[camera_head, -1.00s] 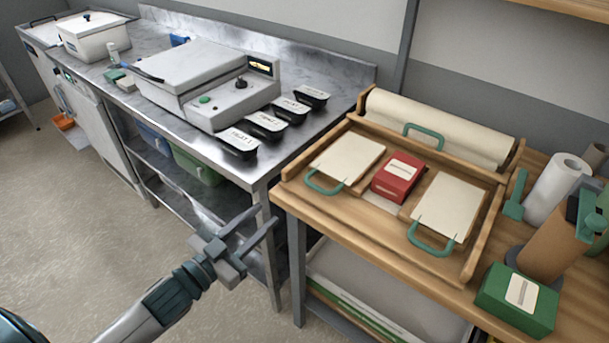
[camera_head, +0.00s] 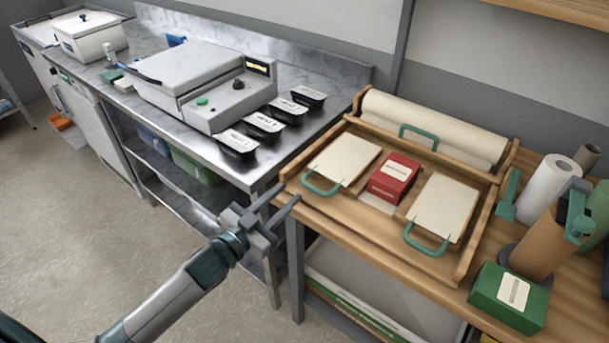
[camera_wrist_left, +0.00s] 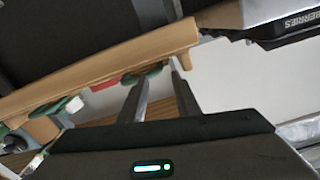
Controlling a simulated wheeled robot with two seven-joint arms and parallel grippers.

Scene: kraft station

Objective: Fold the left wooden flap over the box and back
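The left wooden flap (camera_head: 345,159) is a pale panel with a green loop handle (camera_head: 321,185) at its front left, lying flat in the wooden frame. The red box (camera_head: 394,177) with a white label sits just right of it, between the two flaps. The right flap (camera_head: 442,207) also lies flat, with its own green handle. My left gripper (camera_head: 281,203) is open and empty, just off the front left corner of the wooden frame. In the left wrist view its two fingers (camera_wrist_left: 157,95) are apart below the frame's wooden edge (camera_wrist_left: 100,75). My right gripper is not in view.
A paper roll (camera_head: 435,128) lies behind the flaps. A green box (camera_head: 508,296) and a white roll (camera_head: 549,188) stand at the right of the wooden table. The steel counter (camera_head: 262,172) at left carries several black trays and a grey machine (camera_head: 192,82).

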